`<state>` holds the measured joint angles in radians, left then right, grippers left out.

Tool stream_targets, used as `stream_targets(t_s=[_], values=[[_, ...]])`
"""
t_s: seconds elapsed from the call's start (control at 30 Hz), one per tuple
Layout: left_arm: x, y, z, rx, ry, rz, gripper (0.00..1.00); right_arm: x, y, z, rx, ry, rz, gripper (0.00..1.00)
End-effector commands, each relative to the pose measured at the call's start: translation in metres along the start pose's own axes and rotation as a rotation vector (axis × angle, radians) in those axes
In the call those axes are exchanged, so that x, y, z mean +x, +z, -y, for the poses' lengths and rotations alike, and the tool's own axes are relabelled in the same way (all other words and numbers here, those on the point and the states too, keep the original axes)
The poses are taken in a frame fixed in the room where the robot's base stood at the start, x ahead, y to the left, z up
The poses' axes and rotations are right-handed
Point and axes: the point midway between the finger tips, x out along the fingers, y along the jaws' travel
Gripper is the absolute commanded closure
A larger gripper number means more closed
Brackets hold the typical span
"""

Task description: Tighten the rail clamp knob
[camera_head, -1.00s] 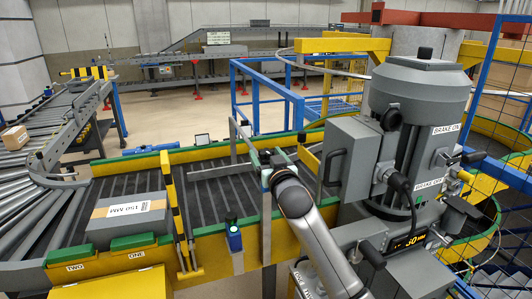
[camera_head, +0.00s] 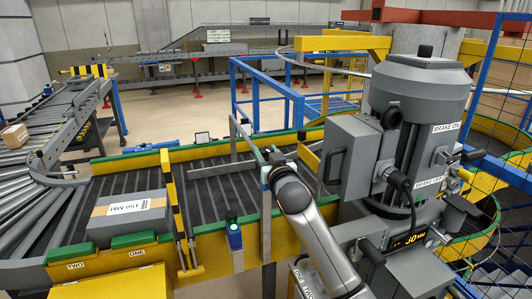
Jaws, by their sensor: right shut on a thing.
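My right gripper (camera_head: 273,157) is at the rail clamp on top of the grey upright post (camera_head: 266,220) beside the conveyor. My wrist covers most of its fingers. It is shut on the rail clamp knob, which is largely hidden behind the gripper and wrist. The grey guide rail (camera_head: 222,168) runs left from the clamp across the dark conveyor bed (camera_head: 215,200). My left gripper is not in view.
A grey box (camera_head: 127,215) labelled 150 MM lies on the conveyor at the left. The grey motor unit (camera_head: 415,110) stands close right of my arm.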

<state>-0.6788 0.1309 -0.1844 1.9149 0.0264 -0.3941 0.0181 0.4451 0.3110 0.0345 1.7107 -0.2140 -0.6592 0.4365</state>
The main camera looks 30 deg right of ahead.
Motion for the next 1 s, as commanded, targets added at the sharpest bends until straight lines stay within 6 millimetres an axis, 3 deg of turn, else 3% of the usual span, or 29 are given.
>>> stream_targets(t_s=[0.1,0.47,1.0], values=[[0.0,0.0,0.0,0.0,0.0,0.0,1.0,0.0,0.0,0.0,0.0,0.0,0.001,1.0],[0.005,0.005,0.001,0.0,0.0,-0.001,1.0,0.0,0.003,0.002,0.005,0.043,0.001,1.0],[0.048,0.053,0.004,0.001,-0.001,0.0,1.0,0.0,0.007,0.002,0.007,0.385,0.002,1.0]])
